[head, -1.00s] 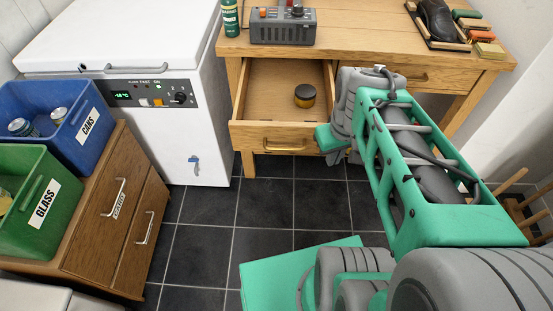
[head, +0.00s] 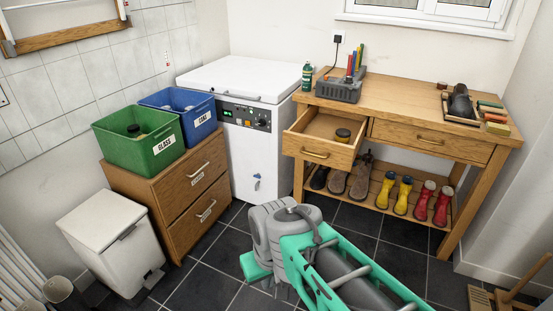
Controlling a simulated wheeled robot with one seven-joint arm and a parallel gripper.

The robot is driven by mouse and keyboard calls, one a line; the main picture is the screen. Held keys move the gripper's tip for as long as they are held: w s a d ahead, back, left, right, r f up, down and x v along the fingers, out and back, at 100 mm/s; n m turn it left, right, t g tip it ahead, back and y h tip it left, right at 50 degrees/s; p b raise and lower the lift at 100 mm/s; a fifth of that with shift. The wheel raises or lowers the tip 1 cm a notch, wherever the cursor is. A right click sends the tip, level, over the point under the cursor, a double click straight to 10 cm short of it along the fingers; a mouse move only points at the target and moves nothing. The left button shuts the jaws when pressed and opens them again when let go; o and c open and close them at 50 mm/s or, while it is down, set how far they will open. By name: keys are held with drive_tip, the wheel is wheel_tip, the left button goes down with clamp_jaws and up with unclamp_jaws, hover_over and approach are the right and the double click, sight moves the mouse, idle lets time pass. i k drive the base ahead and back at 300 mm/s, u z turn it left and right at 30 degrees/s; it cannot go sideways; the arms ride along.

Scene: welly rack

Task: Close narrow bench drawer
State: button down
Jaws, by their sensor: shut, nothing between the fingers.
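The narrow bench drawer (head: 317,154) is the left one of two under the wooden bench top. It is pulled well out, with a brass-coloured handle on its front. A dark tin with a yellow band (head: 342,136) sits inside it, towards the right. My gripper (head: 257,268) is low in front of the bench, below and to the left of the drawer front and apart from it. It is shut and empty. My wrist hides most of it, and the fingertips are hard to make out.
The wider right drawer (head: 430,141) is shut. Boots and wellies (head: 403,196) stand on the rack below. A white freezer (head: 258,140) stands left of the bench, then a wooden cabinet (head: 165,195) with green and blue bins. Dark tiled floor lies clear around my arm.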

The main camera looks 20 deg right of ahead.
sight(311, 137)
drive_tip(key=u, duration=0.55)
drive_tip(key=i, duration=1.6)
drive_tip(key=z, duration=0.95)
drive_tip(key=i, duration=0.65)
drive_tip(key=z, duration=0.7)
